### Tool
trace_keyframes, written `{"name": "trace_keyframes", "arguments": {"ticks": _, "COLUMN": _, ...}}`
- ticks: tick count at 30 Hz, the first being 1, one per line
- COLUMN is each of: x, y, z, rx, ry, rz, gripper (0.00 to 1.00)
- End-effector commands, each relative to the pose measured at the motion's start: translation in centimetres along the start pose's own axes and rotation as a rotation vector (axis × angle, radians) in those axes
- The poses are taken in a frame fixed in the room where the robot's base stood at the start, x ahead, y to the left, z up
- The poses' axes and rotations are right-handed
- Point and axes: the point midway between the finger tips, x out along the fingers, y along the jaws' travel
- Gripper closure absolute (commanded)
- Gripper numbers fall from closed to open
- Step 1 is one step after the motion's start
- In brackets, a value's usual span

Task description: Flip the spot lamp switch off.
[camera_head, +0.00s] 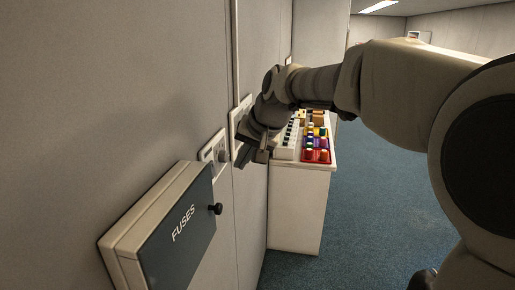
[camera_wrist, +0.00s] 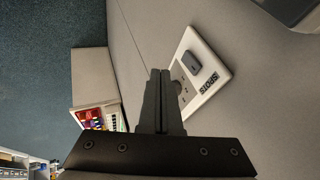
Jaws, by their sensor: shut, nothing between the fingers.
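In the wrist view a pale wall plate (camera_wrist: 211,64) is labelled SPOTS. Which way the switch is tipped I cannot tell. My gripper (camera_wrist: 160,72) is shut and empty, its fingertips left of the plate and close to it in the picture; contact is not clear. In the head view my gripper (camera_head: 254,153) is near the wall, just right of a pale plate (camera_head: 214,150) that looks like the same one. The spot lamp does not show.
A fuse box (camera_head: 180,235) with a black knob juts from the wall in front. Another wall plate (camera_head: 237,116) is partly hidden behind my gripper. A white cabinet (camera_head: 295,210) with coloured items on top stands beyond. Blue floor at right is clear.

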Motion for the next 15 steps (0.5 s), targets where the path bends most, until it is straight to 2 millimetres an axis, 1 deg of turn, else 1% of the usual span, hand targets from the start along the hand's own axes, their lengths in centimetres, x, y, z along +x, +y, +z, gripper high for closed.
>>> {"name": "trace_keyframes", "arguments": {"ticks": 1, "x": 1.2, "y": -0.1, "z": 0.1, "rx": -0.001, "ry": -0.006, "rz": 0.0, "gripper": 1.0}}
{"name": "trace_keyframes", "arguments": {"ticks": 5, "x": 3.8, "y": -0.1, "z": 0.1, "rx": 0.0, "ry": -0.006, "rz": 0.0, "gripper": 1.0}}
{"name": "trace_keyframes", "arguments": {"ticks": 6, "x": 4.0, "y": -0.9, "z": 0.1, "rx": -0.004, "ry": -0.003, "rz": -0.002, "gripper": 1.0}}
{"name": "trace_keyframes", "arguments": {"ticks": 9, "x": 4.8, "y": -2.2, "z": 0.1, "rx": -0.004, "ry": -0.002, "rz": -0.002, "gripper": 1.0}}
{"name": "trace_keyframes", "arguments": {"ticks": 15, "x": 5.7, "y": -3.3, "z": 0.2, "rx": -0.002, "ry": -0.001, "rz": 0.0, "gripper": 1.0}}
